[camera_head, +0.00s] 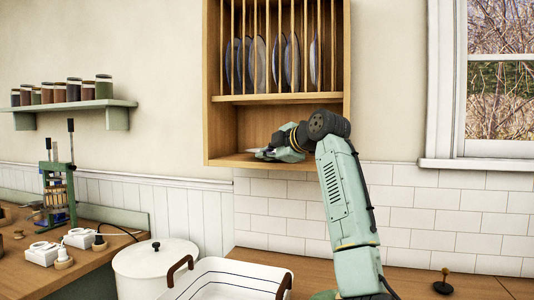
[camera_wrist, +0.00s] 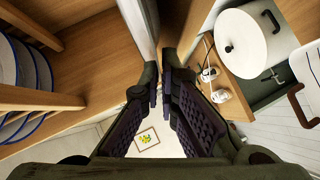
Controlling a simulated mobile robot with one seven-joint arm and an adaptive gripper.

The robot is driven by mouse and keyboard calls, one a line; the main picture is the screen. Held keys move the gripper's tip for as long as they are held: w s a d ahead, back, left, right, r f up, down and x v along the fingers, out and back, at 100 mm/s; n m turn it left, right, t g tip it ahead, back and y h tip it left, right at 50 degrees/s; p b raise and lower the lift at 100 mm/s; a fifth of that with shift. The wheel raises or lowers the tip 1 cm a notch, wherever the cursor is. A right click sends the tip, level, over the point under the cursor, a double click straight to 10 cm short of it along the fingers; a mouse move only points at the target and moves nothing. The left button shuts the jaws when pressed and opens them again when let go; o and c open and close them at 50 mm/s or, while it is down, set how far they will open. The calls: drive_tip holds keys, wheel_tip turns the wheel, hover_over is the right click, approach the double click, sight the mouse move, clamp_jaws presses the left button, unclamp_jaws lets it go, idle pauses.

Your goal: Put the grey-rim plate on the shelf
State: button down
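The grey-rim plate (camera_wrist: 138,22) shows in the wrist view as a pale, thin strip, seen nearly edge-on, running up from my fingertips. My gripper (camera_wrist: 161,80) is shut on its edge. In the head view, my gripper (camera_head: 283,150) is at the lower open compartment of the wooden wall shelf (camera_head: 212,128), just above its bottom board. The plate is mostly hidden there, with only a thin pale part beside the gripper. It looks about level. I cannot tell whether it touches the board.
Several blue-rimmed plates (camera_head: 261,64) stand upright behind dowels in the rack above. A spice shelf (camera_head: 118,104) hangs at left. Below are a white lidded pot (camera_head: 150,262), a white basin with brown handles (camera_head: 225,268) and a wooden counter (camera_head: 400,280).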

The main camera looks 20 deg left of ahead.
drive_tip(key=shift+f, duration=0.5)
drive_tip(key=c, duration=1.7)
unclamp_jaws()
drive_tip(key=shift+f, duration=0.1)
